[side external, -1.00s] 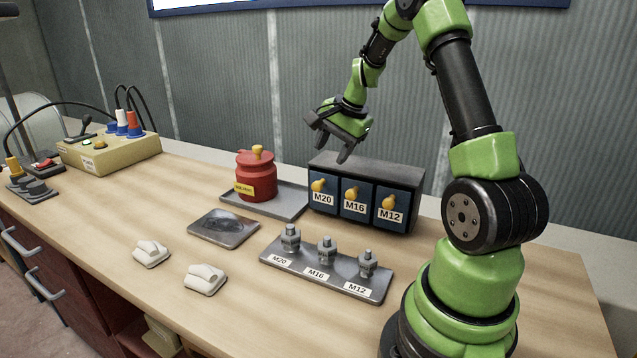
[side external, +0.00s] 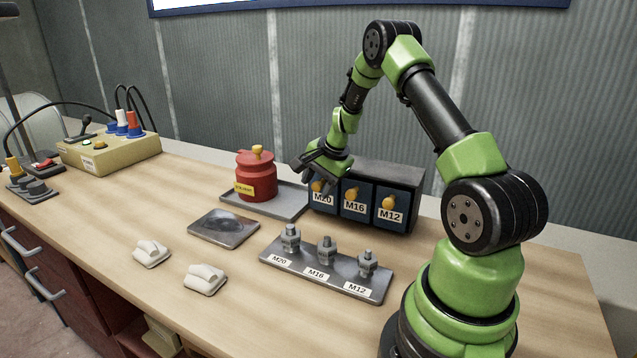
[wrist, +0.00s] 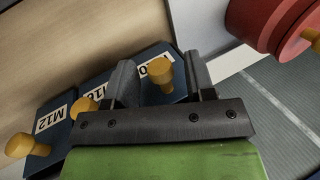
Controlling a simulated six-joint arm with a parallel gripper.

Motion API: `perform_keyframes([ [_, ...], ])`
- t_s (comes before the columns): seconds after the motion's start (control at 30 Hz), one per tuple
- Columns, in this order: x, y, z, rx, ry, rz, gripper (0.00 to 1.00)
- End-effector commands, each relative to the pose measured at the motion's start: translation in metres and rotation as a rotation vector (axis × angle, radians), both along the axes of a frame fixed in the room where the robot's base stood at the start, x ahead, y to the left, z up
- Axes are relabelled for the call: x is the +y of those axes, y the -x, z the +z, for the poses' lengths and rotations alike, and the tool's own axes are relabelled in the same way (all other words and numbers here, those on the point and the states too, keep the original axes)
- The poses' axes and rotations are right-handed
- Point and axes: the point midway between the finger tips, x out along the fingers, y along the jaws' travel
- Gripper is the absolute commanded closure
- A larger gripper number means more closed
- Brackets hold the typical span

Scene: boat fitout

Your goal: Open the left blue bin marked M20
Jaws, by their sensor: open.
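The left blue bin marked M20 (side external: 323,200) is the leftmost of three blue drawers in a dark grey cabinet (side external: 385,170). Its front looks flush with the other two. My gripper (side external: 308,178) is at the upper front of the M20 bin and partly covers it. In the wrist view the open gripper (wrist: 160,85) has its fingers on either side of the yellow knob (wrist: 160,71) of the M20 bin. A gap shows on both sides of the knob, and I cannot see contact. The M20 label is partly hidden there by a finger.
Bins M16 (side external: 355,200) and M12 (side external: 390,207), with yellow knobs, stand right of it. A red canister (side external: 256,178) on a grey tray (side external: 290,204) is close on the left. A rack (side external: 325,272) of bolts and a dark plate (side external: 223,228) lie in front.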

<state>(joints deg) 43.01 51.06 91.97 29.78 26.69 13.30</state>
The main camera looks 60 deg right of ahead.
Motion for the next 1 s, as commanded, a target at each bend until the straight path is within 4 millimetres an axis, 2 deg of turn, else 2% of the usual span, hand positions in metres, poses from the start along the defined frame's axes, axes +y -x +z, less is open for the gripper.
perform_keyframes([
  [0.03, 0.000, 0.000, 0.000, 0.000, 0.000, 0.000, 0.55],
  [0.23, 0.000, 0.000, 0.000, 0.001, -0.001, 0.000, 1.00],
  [0.67, 0.005, -0.001, -0.002, -0.001, 0.034, 0.002, 1.00],
  [0.87, 0.014, 0.000, -0.007, 0.006, 0.127, 0.003, 1.00],
  [1.0, 0.022, 0.002, -0.014, 0.025, 0.263, -0.001, 1.00],
])
